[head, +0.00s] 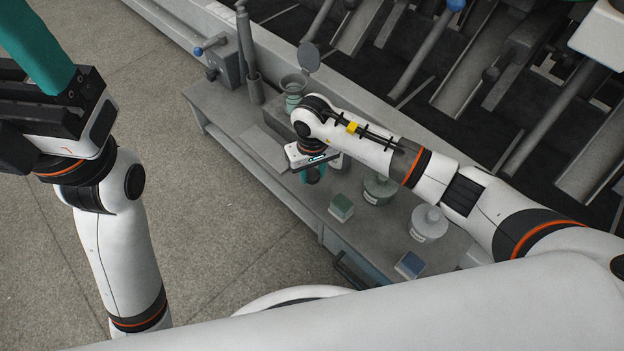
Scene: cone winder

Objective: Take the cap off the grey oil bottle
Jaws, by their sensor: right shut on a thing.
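My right gripper (313,172) points down over the bench on the left side, with teal fingers shut on a small dark thing, mostly hidden by the gripper's body. I cannot tell whether it is a cap or part of a bottle. A light grey bottle (429,224) with a pale top and a label stands upright at the right of the bench. A grey-green bottle (379,190) with a label stands below my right forearm, its top partly hidden. My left gripper (38,45) is raised at the top left, cut by the frame edge; only one teal finger shows clearly.
The grey bench (215,105) runs along the winding machine (360,60). The floor (215,225) at left is clear.

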